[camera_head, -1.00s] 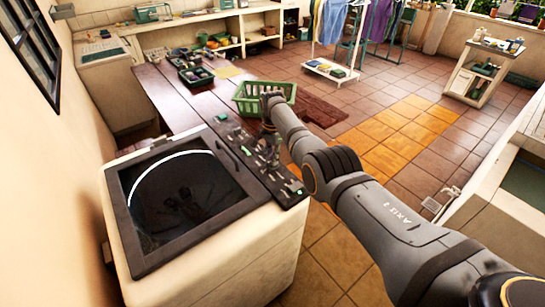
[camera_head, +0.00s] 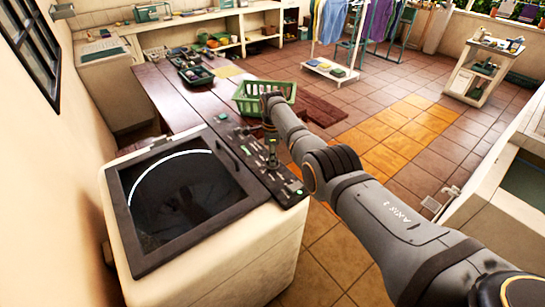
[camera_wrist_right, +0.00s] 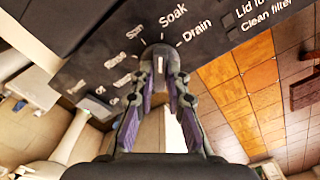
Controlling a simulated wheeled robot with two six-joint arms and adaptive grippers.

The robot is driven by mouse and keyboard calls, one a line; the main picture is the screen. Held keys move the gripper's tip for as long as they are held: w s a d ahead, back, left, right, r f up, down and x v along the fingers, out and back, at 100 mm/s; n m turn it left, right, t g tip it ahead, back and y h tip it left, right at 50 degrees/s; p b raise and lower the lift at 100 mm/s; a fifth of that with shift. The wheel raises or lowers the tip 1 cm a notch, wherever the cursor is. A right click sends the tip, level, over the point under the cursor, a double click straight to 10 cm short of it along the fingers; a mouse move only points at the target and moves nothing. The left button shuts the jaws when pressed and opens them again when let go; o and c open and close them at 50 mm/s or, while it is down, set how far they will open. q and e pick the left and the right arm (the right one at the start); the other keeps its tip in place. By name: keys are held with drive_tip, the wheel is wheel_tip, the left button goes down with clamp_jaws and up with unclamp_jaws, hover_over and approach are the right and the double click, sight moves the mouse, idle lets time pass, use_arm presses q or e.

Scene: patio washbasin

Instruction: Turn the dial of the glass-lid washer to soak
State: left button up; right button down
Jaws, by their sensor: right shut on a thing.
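The glass-lid washer (camera_head: 250,255) stands at the left in the head view, its dark glass lid (camera_head: 180,195) shut. Its black control panel (camera_head: 287,190) runs along the right edge of the top. My right gripper (camera_head: 272,160) reaches down onto this panel. In the right wrist view its two fingers (camera_wrist_right: 164,84) are shut on the dial (camera_wrist_right: 160,54), a dark knob with a short white mark. The mark points up toward the tick by the printed word Soak, with Drain to its right and Spin to its left. The fingers cover the dial's lower part. My left gripper is not in view.
A green basket (camera_head: 247,105) is behind my right arm, by a brown table (camera_head: 165,100) holding dark trays. A clothes rack with a low white shelf (camera_head: 330,70) and a white cart (camera_head: 470,85) stand farther back. Tiled floor is free to the right.

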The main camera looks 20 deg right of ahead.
drive_tip(key=shift+m, duration=0.3)
drive_tip(key=c, duration=1.3)
unclamp_jaws()
drive_tip(key=shift+c, duration=0.2)
wheel_tip(320, 180, up, 12)
